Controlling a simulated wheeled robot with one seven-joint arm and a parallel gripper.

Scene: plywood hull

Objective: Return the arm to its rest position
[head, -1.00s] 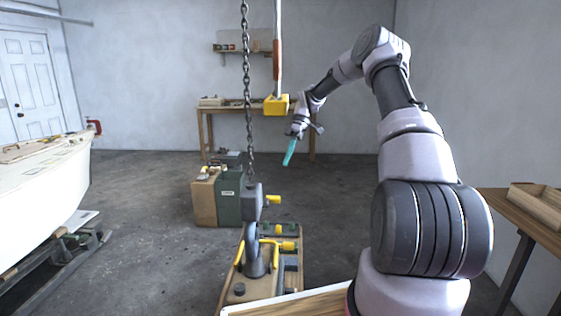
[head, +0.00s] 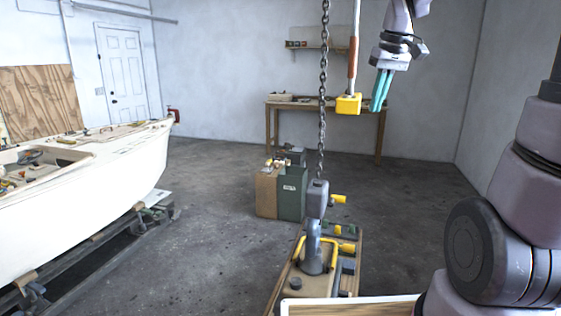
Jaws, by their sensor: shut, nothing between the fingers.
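My gripper (head: 378,106) hangs at the upper right of the head view with its teal fingers pointing down. The fingers are together and hold nothing. It is just right of a yellow block (head: 348,104) on a hanging rod, apart from it as far as I can see. My arm runs up along the right side, and part of it is outside the picture.
A chain (head: 323,100) hangs down to a grey hook block (head: 317,199) above a wooden pallet (head: 348,262). A white boat hull (head: 80,185) stands at left. Brown and green cases (head: 280,195) and a workbench (head: 375,112) are behind. Bare floor lies between hull and pallet.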

